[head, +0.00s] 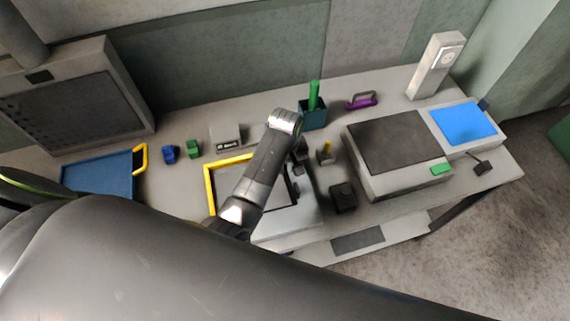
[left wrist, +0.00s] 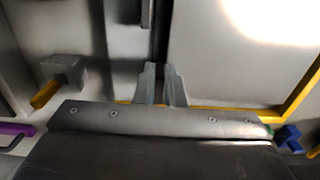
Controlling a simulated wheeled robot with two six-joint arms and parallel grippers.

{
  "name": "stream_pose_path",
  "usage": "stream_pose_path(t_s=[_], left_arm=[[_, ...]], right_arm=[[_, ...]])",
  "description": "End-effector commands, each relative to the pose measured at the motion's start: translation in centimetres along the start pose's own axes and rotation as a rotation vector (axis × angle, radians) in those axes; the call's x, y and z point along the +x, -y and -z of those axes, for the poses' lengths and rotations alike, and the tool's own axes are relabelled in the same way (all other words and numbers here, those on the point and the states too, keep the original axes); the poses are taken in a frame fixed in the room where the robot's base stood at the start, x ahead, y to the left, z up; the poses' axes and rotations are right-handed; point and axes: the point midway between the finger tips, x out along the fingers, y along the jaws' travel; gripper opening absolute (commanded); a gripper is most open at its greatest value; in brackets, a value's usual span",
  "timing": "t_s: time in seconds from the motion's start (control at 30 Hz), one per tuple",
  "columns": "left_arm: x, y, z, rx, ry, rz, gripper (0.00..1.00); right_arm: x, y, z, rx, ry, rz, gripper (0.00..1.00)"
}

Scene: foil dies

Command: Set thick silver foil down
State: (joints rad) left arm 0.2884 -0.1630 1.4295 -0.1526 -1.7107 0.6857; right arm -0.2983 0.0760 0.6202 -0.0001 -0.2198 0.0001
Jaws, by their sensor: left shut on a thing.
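My left gripper (head: 300,158) points down over the middle of the table, at the right edge of a yellow-edged frame (head: 228,162). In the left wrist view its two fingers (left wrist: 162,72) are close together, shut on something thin. What they hold is mostly hidden; I take it to be the thick silver foil, but its shape cannot be made out. Below lies a pale plate (left wrist: 225,65). Whether the held thing touches a surface I cannot tell. My right gripper is not in view.
A small block with a yellow peg (head: 326,152) and a black block (head: 343,197) stand just right of the gripper. A blue tray (head: 98,174) lies left.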

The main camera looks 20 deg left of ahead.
Motion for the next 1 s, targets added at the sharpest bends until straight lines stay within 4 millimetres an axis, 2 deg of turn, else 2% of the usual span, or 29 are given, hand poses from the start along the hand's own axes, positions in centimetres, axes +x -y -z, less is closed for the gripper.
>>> stream_pose_path(t_s=[0.4, 0.43, 0.6, 0.87, 1.0], left_arm=[[0.7, 0.0, 0.0, -0.001, 0.000, 0.000, 0.00], [0.7, 0.0, 0.0, -0.001, 0.000, 0.000, 0.12], [0.7, 0.0, 0.0, -0.001, 0.000, 0.000, 0.31], [0.6, 0.0, 0.0, -0.001, 0.000, 0.000, 0.31], [-0.5, -0.6, 0.4, 0.003, -0.002, -0.002, 0.31]], right_arm=[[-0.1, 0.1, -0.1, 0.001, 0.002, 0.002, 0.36], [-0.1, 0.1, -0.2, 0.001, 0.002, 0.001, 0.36], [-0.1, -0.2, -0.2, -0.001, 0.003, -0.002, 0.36], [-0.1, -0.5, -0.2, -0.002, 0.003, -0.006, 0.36], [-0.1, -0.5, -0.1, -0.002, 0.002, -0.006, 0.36]])
